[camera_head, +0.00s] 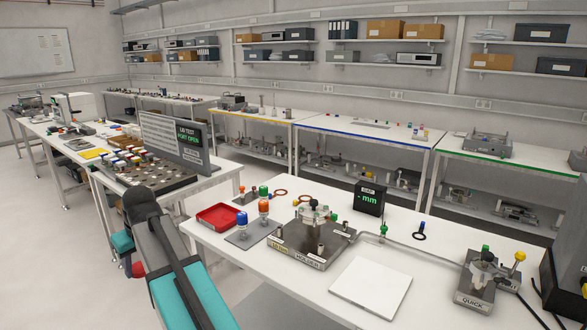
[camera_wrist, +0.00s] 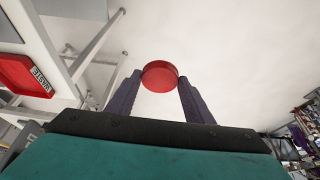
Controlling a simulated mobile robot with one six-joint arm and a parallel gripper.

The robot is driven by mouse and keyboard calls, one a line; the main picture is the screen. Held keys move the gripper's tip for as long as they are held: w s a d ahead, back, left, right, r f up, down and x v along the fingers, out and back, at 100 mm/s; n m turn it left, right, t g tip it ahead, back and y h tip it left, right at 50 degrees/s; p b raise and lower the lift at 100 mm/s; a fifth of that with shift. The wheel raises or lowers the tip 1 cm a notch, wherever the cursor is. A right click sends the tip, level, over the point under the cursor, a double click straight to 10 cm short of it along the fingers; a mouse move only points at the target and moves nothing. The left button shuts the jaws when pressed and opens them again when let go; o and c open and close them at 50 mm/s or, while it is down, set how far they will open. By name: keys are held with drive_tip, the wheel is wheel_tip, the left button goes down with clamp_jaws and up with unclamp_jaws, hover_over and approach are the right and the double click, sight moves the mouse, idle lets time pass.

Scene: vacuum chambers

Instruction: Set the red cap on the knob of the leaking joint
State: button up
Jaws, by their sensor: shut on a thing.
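In the wrist view my gripper (camera_wrist: 159,80) is shut on the red cap (camera_wrist: 160,75). The cap is a round red disc pinched between the two dark fingertips. I cannot tell which joint leaks.
A red tray (camera_head: 217,215) lies at the bench's left; a red tray marked WASTE (camera_wrist: 25,76) shows in the wrist view. A display reading PORT OPEN (camera_head: 189,135) stands behind a crowded rack. A gauge (camera_head: 369,198) and white plate (camera_head: 371,285) flank the tube.

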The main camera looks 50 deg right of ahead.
drive_tip(key=s+d+r+p, duration=0.1)
drive_tip(key=d+r+p, duration=0.1)
drive_tip(key=d, duration=0.6)
drive_tip(key=s+d+r+p, duration=0.1)
drive_tip(key=d+r+p, duration=0.2)
drive_tip(key=d, duration=0.6)
wheel_tip(320, 180, up, 10)
drive_tip(key=p, duration=1.1)
hover_over(314, 201)
drive_tip(key=s, duration=0.1)
drive_tip(key=shift+d+f, duration=0.15)
drive_tip(key=shift+f, duration=0.05)
drive_tip(key=shift+f, duration=0.2)
drive_tip(key=shift+f+b, duration=1.6)
drive_tip(key=shift+f, duration=2)
drive_tip(key=o, duration=1.1)
